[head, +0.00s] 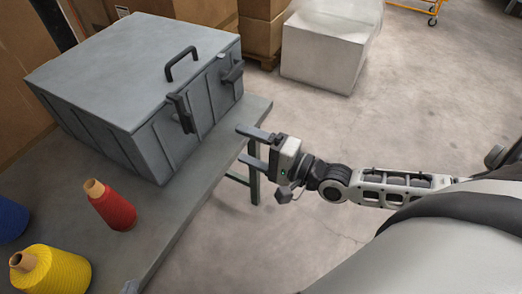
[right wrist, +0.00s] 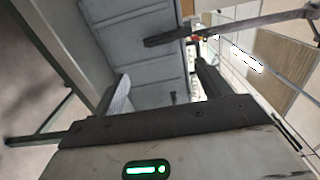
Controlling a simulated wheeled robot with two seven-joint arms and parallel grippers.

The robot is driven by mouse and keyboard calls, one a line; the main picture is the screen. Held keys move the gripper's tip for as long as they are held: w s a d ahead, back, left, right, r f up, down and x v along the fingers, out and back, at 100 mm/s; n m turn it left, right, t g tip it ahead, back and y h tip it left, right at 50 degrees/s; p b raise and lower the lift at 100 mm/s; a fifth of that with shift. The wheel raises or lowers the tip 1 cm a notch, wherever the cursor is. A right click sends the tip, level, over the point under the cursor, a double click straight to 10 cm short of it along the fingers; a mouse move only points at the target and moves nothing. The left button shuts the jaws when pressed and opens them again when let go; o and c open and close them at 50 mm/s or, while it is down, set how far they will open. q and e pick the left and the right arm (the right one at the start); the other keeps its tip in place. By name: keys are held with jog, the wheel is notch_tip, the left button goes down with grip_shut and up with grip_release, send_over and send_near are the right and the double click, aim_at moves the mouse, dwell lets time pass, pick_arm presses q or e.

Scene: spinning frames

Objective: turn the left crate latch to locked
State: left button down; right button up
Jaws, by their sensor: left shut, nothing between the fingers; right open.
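A grey lidded crate (head: 135,65) stands on a grey table; its front also shows in the right wrist view (right wrist: 140,60). The left latch (head: 182,113) is a dark lever hanging along the front face. The right latch (head: 232,73) sits further along, its lever lying more sideways. My right gripper (head: 248,147) is open and empty, apart from the crate, just off the table edge; its two fingers (right wrist: 165,90) frame the crate front in the wrist view.
A dark handle (head: 182,62) rises from the lid. Red (head: 115,208) and yellow (head: 52,272) thread cones and a blue one (head: 10,220) stand on the table (head: 165,225) left of the gripper. Cardboard boxes stand behind. The floor right of the table is open.

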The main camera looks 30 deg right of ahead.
jog(key=shift+v, duration=1.45)
jog(key=s+a+f+n+g+h, duration=0.5)
jog(key=s+f+n, duration=0.3)
jog(key=f+n, duration=0.4)
jog(key=a+n+h, duration=0.1)
jog(key=n, duration=0.1)
jog(key=shift+s+a+n, duration=0.25)
jog(key=shift+s+n, duration=0.05)
jog(key=shift+n, duration=0.1)
jog(key=shift+c, duration=0.3)
